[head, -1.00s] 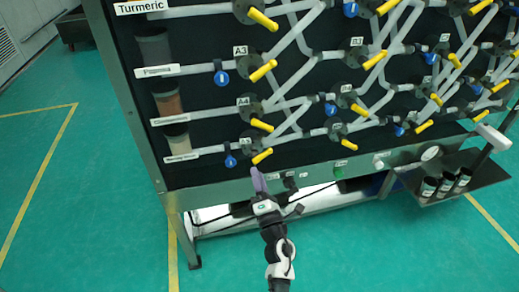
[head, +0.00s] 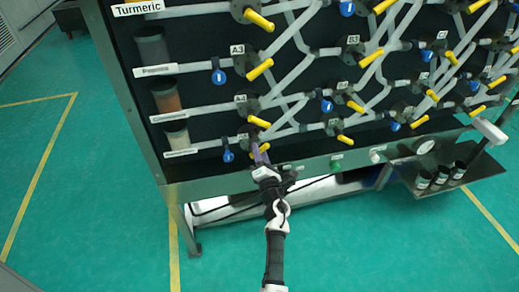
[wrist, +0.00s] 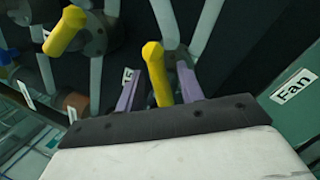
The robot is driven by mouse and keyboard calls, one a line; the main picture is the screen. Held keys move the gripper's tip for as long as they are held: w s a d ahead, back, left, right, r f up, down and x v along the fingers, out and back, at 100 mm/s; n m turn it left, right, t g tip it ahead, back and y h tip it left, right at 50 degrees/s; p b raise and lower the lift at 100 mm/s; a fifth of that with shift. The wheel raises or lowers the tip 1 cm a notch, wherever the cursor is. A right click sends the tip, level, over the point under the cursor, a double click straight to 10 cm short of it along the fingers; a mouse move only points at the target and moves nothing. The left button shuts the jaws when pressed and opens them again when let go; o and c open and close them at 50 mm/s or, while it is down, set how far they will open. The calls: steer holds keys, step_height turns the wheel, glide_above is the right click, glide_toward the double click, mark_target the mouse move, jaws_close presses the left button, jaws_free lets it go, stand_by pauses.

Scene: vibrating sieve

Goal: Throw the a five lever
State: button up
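The A5 lever (head: 264,148) is the yellow handle on the lowest valve of the left column. In the wrist view the yellow lever (wrist: 156,72) stands between the two purple fingers of my gripper (wrist: 160,88). A gap shows on each side, so the gripper is open around the lever and not closed on it. A partly hidden label ending in 5 sits beside the left finger. In the head view my gripper (head: 260,155) is at the panel's lower edge and partly covers this lever and its valve.
The A4 lever (head: 259,122) is close above; another yellow lever (wrist: 65,32) shows in the wrist view. A blue handle (head: 228,156) hangs just left. A Fan label (wrist: 293,86) is on the frame. A shelf with dark jars (head: 441,175) juts out right.

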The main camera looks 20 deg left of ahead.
steer(key=shift+w+a+r, duration=0.1)
steer(key=shift+w+a, duration=0.2)
steer(key=shift+w, duration=0.1)
jaws_close()
steer(key=shift+m, duration=0.4)
steer(key=m, duration=0.1)
steer(key=m+h, duration=0.1)
steer(key=m, duration=0.1)
steer(key=m+t, duration=0.1)
steer(key=shift+w+d+f+h, duration=0.1)
steer(key=shift+d+f+h, duration=0.05)
steer(key=shift+f+h, duration=0.2)
steer(key=m, duration=0.2)
steer(key=m+h, duration=0.1)
steer(key=m, duration=0.1)
steer(key=shift+f+m, duration=0.4)
steer(key=m, duration=0.2)
steer(key=m+h, duration=0.1)
steer(key=m, duration=0.1)
steer(key=f+m+h, duration=0.1)
steer(key=m, duration=0.2)
